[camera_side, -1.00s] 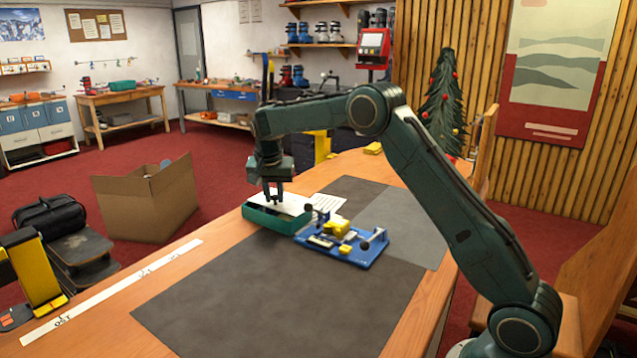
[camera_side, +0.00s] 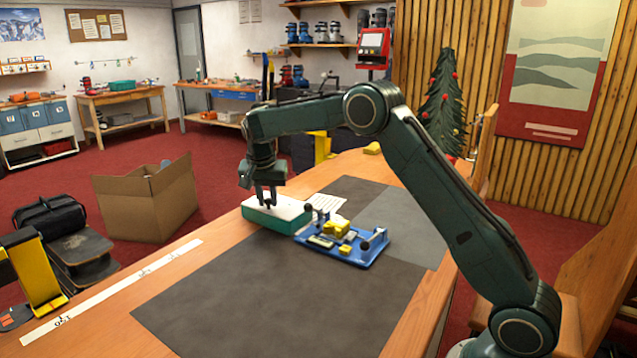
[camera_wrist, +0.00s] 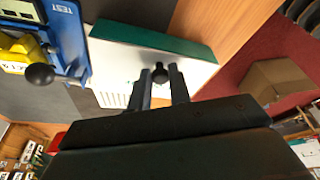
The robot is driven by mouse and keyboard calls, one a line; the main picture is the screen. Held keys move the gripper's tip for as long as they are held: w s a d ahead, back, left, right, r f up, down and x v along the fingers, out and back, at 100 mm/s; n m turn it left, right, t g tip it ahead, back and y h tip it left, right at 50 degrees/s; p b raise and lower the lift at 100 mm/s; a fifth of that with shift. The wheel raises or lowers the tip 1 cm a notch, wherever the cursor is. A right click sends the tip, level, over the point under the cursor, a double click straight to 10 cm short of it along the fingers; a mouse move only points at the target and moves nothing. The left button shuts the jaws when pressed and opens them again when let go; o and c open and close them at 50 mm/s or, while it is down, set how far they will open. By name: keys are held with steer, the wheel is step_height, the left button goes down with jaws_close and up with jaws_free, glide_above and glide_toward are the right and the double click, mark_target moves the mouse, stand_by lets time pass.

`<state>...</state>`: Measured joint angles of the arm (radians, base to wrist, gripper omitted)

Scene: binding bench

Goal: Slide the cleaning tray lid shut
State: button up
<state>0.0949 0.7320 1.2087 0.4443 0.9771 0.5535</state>
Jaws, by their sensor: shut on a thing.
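The cleaning tray (camera_side: 268,221) is a green box at the left edge of the dark mat, with a white lid (camera_side: 288,207) lying over its top. In the wrist view the white lid (camera_wrist: 125,62) lies against the green tray wall (camera_wrist: 160,40). A small dark knob (camera_wrist: 160,70) stands on the lid. My gripper (camera_side: 266,204) is over the left part of the lid; in the wrist view its fingers (camera_wrist: 161,85) are shut on the knob, one each side. In the side view the fingers hide the knob.
A blue fixture (camera_side: 350,250) with yellow blocks and black knobs stands close to the tray's right. The dark mat (camera_side: 240,290) is clear in front. A cardboard box (camera_side: 150,205) stands on the floor to the left.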

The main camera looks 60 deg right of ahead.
steer(key=o, duration=0.4)
steer(key=shift+o, duration=0.2)
steer(key=shift+r, duration=0.15)
steer(key=shift+r, duration=2.85)
steer(key=shift+r, duration=2)
